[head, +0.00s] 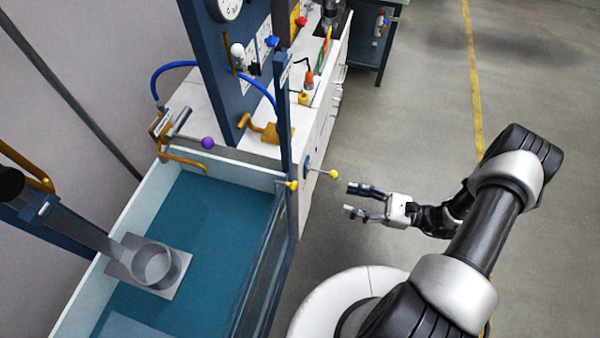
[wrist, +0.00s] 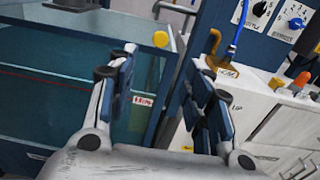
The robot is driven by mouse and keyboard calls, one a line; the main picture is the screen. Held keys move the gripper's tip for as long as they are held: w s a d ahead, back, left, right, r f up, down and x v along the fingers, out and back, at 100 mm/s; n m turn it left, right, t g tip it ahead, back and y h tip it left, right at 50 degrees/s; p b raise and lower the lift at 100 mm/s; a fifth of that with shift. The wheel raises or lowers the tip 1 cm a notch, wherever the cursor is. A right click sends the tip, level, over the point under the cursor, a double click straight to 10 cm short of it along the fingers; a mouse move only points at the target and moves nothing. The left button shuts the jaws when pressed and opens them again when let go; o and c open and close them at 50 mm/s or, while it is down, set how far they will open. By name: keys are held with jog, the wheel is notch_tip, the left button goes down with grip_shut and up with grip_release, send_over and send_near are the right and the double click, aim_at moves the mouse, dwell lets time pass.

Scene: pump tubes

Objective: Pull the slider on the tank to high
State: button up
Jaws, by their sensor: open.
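The tank (head: 205,240) holds blue-green water behind a pale rim, with a clear front wall. A yellow knob (head: 291,185) sits at its front right corner. It appears to be the slider's handle, but I cannot be sure. A second yellow knob (head: 334,174) sticks out on a short rod from the cabinet side. In the wrist view, one yellow knob (wrist: 160,38) shows beyond my fingertips, near the tank edge (wrist: 60,85). A small red-lettered tag (wrist: 142,100) shows between the fingers. My gripper (head: 348,200) is open and empty, right of both knobs, touching neither.
A white cabinet (head: 318,125) with a blue post (head: 283,110) stands behind the tank. A purple-knobbed lever (head: 207,142) and an orange valve (head: 268,131) are nearby. The floor (head: 410,130) to the right is clear.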

aim_at(294, 186)
jog(key=x, duration=1.7)
jog(key=shift+w+a+f+b, duration=0.1)
jog(key=shift+w+a+b, duration=0.1)
jog(key=shift+b, duration=0.1)
grip_shut()
